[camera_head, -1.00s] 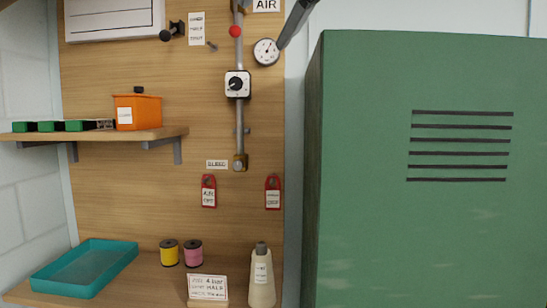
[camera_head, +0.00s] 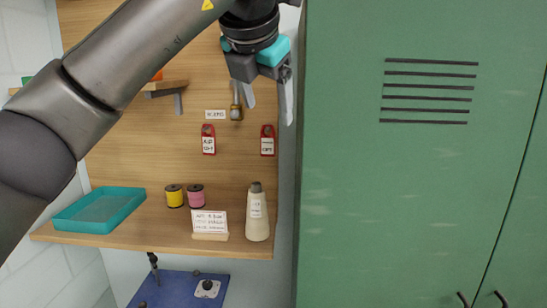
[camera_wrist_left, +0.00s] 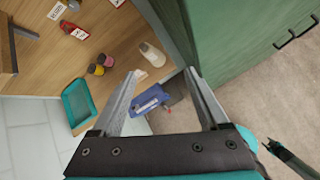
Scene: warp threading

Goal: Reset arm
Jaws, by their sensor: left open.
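My left gripper (camera_head: 268,100) hangs in the upper middle of the head view, its arm coming in from the left. Its two fingers point down, spread apart with nothing between them. It is in front of the wooden back panel, close to the green cabinet's left edge. In the left wrist view its fingers (camera_wrist_left: 162,95) are wide apart, with the lower shelf and the floor showing beyond them.
A green cabinet (camera_head: 340,200) fills the right side. The lower shelf holds a teal tray (camera_head: 85,222), a yellow spool (camera_head: 174,197), a pink spool (camera_head: 196,196), a sign (camera_head: 209,222) and a cream cone (camera_head: 257,218). Red tags (camera_head: 208,140) hang above. A blue surface (camera_head: 180,290) is below.

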